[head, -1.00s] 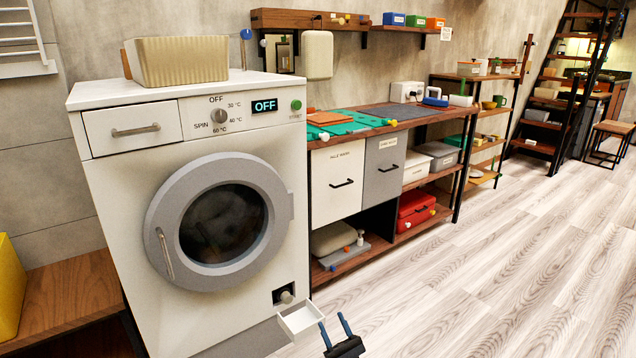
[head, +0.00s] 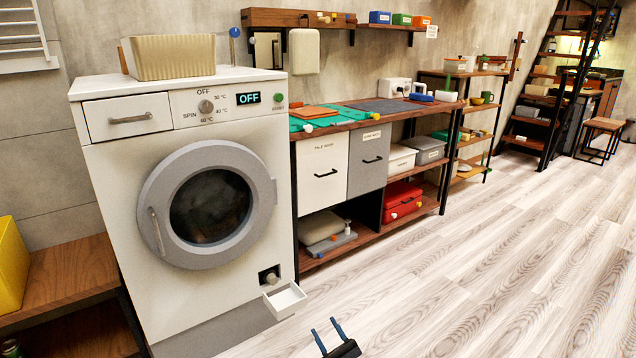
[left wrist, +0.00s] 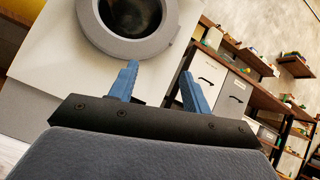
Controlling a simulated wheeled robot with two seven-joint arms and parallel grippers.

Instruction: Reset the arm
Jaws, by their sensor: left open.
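My left gripper (head: 328,334) shows at the bottom of the head view, its two blue fingers apart with nothing between them. It is over the floor, in front of and to the right of the washing machine (head: 110,200). The left wrist view also shows the open, empty gripper (left wrist: 158,85), with the machine's round door (left wrist: 108,45) beyond it. The small tray (head: 290,303) at the machine's lower right is pulled out, near the gripper but apart from it. My right gripper is in neither view.
The washing machine's door is shut and its display reads OFF. A ribbed beige basket (head: 172,57) stands on top. A workbench with a white drawer (head: 320,185) and a grey drawer stands to the right. The wooden floor (head: 480,260) at the right is clear.

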